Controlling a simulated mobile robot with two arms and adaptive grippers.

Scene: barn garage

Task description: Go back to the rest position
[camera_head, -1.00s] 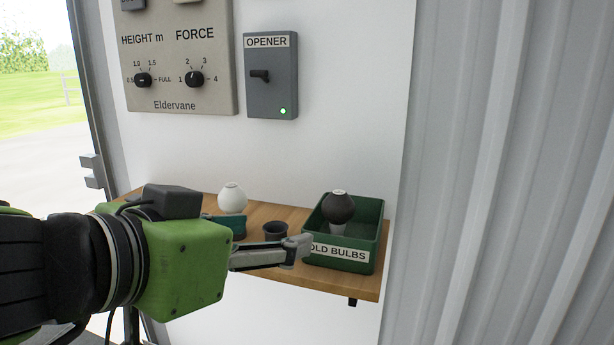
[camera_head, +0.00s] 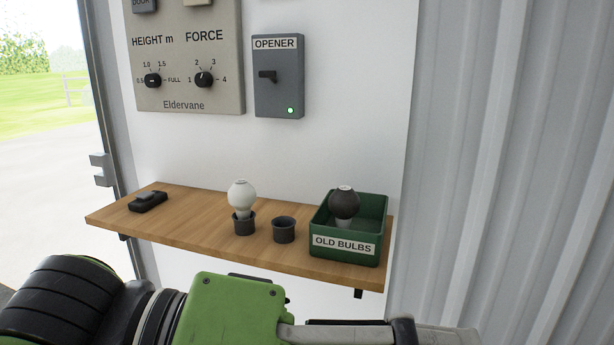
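My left arm comes in from the lower left, and its green gripper body (camera_head: 235,312) is low in front of the shelf. Its grey finger (camera_head: 375,333) reaches right along the bottom edge; whether the fingers are apart cannot be seen. No held object shows. My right gripper is out of view. A white bulb (camera_head: 242,194) stands upright in a dark cup on the wooden shelf. A dark bulb (camera_head: 344,202) sits in the green bin (camera_head: 373,250) labelled OLD BULBS.
The wooden shelf (camera_head: 180,220) also holds an empty dark cup (camera_head: 284,230) and a small black device (camera_head: 148,201). Above are the OPENER switch box (camera_head: 278,95) with a green light and the Eldervane panel (camera_head: 187,50). Ribbed metal wall stands on the right, an opening on the left.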

